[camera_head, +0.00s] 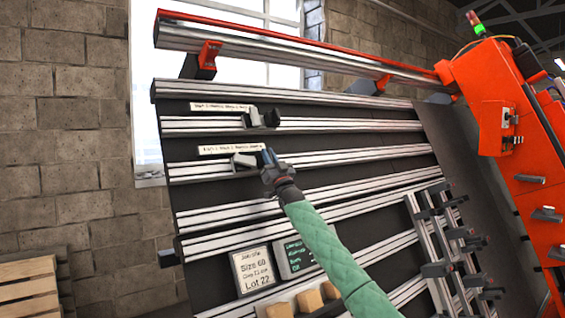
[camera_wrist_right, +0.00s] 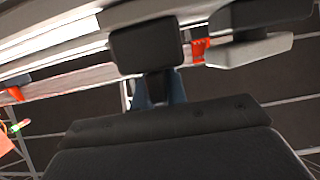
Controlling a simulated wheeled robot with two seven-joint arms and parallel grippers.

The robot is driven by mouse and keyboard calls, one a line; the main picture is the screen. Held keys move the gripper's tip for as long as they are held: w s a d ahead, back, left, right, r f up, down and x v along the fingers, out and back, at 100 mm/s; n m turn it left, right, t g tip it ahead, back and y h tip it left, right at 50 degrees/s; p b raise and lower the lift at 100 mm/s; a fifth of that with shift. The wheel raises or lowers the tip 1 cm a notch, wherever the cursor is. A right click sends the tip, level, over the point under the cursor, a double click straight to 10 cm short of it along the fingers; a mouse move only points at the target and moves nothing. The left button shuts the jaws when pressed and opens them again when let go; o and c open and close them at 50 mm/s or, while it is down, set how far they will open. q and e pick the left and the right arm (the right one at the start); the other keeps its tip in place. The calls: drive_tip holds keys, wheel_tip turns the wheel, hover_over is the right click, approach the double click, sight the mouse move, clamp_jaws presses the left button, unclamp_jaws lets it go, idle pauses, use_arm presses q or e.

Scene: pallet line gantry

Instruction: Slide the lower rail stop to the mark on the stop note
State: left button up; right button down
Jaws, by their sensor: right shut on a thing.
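The lower rail stop (camera_head: 243,161), a grey block on the second rail down of the dark sloping board, sits under a white label strip. My right gripper (camera_head: 268,158) is shut at its right side, on its dark part, largely hidden by the fingers. In the right wrist view, the blue-grey fingers (camera_wrist_right: 158,90) are closed below a black block (camera_wrist_right: 148,45). The upper rail stop (camera_head: 258,118), grey and black, sits on the rail above. A white card (camera_head: 257,270) reads "Size 60" and "Lot 22"; I cannot tell whether it is the stop note. My left gripper is out of view.
Several tan blocks (camera_head: 308,300) lie below. A rack of dark clamps (camera_head: 447,245) stands on the right, before the orange machine (camera_head: 520,150). The lower rail is clear to the right of my gripper.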

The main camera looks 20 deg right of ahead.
sight(244, 158)
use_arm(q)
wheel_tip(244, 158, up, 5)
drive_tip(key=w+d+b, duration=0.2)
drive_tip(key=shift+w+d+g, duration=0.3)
use_arm(e)
drive_tip(key=s+a, duration=0.1)
drive_tip(key=a, duration=0.2)
drive_tip(key=s+a, duration=0.1)
drive_tip(key=a, duration=0.2)
drive_tip(key=s+a, duration=0.1)
drive_tip(key=a, duration=0.2)
drive_tip(key=shift+s+f, duration=0.1)
drive_tip(key=c, duration=1.6)
unclamp_jaws()
drive_tip(key=shift+a, duration=0.1)
drive_tip(key=shift+o, duration=1)
drive_tip(key=shift+a, duration=0.15)
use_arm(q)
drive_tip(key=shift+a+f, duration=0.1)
